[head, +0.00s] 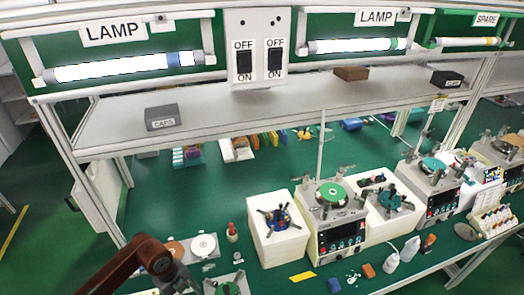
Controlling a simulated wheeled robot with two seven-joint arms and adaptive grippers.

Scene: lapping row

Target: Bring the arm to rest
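My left arm (130,262) is reddish brown and comes in at the bottom left. It rises to a bend and then turns down over the near left part of the green bench. The dark end of this arm, with my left gripper (181,284), is small and partly cut off by the bottom edge. Its fingers cannot be made out, and I see nothing clearly held. My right arm and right gripper are not in view.
Two bright lamp tubes (125,66) (357,46) flank a white panel with two black switches (244,62) (275,60). A grey shelf (250,103) crosses above the green bench (215,175). Round discs (203,245), a red-topped bottle (232,233) and lapping machines (338,232) stand near the arm or rightward.

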